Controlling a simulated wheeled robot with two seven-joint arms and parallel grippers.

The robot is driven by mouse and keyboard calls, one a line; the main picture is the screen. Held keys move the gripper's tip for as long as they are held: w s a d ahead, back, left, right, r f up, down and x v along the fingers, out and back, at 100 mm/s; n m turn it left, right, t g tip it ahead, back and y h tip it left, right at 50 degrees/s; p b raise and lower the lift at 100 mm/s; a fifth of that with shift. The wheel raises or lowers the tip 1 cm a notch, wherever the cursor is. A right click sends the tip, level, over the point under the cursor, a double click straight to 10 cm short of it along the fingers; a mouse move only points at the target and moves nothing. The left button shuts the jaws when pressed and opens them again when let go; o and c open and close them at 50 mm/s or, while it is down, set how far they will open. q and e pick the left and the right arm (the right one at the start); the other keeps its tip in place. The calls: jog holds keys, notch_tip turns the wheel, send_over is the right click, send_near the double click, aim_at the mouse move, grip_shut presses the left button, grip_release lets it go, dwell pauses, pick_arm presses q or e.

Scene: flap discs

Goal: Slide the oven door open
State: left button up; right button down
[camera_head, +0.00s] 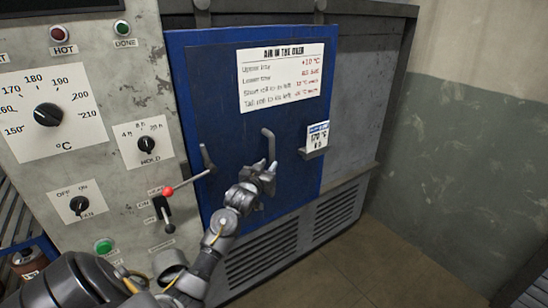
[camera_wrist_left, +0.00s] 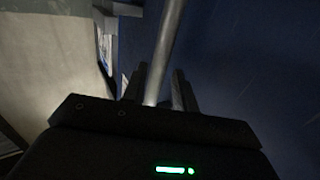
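The blue oven door (camera_head: 225,105) stands in the oven front and looks shut. A grey bar handle (camera_head: 267,137) is on its middle; its lower part is hidden behind my gripper. My left gripper (camera_head: 265,168) is at the handle's lower end, fingers pointing up toward the door. In the left wrist view the handle bar (camera_wrist_left: 168,45) runs down between my two fingers (camera_wrist_left: 160,85), with a narrow gap seen beside it, so the fingers look open around it. Contact cannot be told. My right gripper is not in view.
A lever with a red knob (camera_head: 168,191) sticks out left of the gripper, by a small dark latch (camera_head: 206,158). A card holder (camera_head: 315,153) juts from the door at right. The control panel (camera_head: 105,160) is left; floor (camera_head: 370,270) is clear at right.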

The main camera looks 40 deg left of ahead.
aim_at(271, 162)
pick_arm(q)
jog(key=x, duration=0.6)
jog(key=shift+p, duration=0.4)
jog(key=shift+c, duration=0.2)
grip_shut()
